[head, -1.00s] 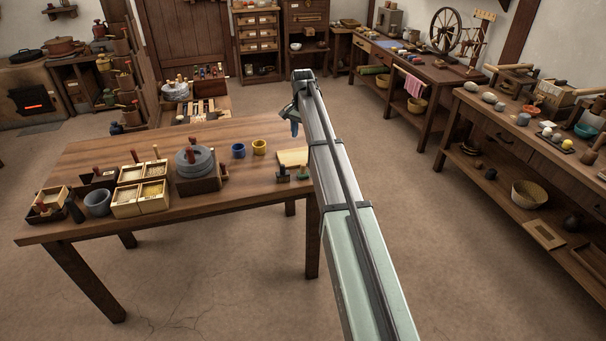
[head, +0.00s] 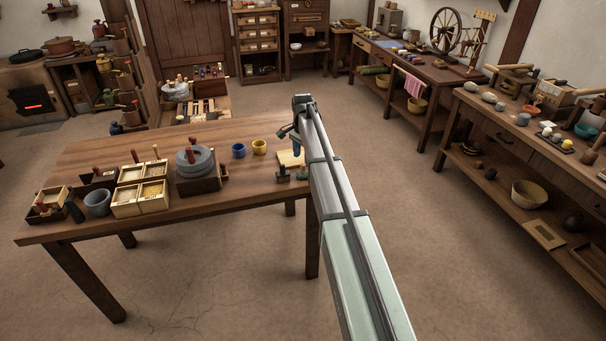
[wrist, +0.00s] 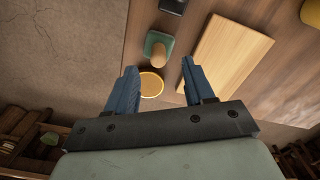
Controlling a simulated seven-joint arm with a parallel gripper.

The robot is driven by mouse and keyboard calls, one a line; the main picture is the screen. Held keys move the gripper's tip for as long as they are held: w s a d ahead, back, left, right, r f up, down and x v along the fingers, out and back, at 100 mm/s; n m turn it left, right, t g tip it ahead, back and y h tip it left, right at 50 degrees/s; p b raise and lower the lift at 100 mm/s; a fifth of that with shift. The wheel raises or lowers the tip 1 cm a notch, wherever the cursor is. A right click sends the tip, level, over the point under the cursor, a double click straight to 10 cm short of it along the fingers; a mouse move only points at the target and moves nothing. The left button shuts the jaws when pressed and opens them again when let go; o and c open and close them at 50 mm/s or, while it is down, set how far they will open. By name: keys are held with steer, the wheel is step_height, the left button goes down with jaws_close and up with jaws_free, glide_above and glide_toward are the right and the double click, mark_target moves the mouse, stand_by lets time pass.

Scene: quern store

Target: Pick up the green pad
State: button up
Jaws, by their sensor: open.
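The green pad (wrist: 154,42) is a small squarish green block with a short wooden knob on top. It stands near the right end of the wooden table (head: 120,150), where it also shows in the head view (head: 303,173), beside the arm. My gripper (wrist: 159,65) is open, its two blue fingers apart with nothing held. In the wrist view the pad lies just beyond the fingertips, roughly in line with the gap. In the head view my gripper (head: 296,148) hangs above that table end, and my arm partly hides the area.
A pale wooden board (wrist: 225,58) lies right of the pad in the wrist view, near one finger. A dark knobbed block (head: 282,175) stands beside the pad. A round yellow disc (wrist: 151,84) shows between the fingers; its support is unclear. Yellow (head: 259,147) and blue (head: 238,150) cups stand left.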

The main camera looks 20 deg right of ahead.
mark_target(303, 164)
steer(key=shift+s+d+f, duration=0.1)
steer(key=shift+f, duration=2.75)
jaws_close()
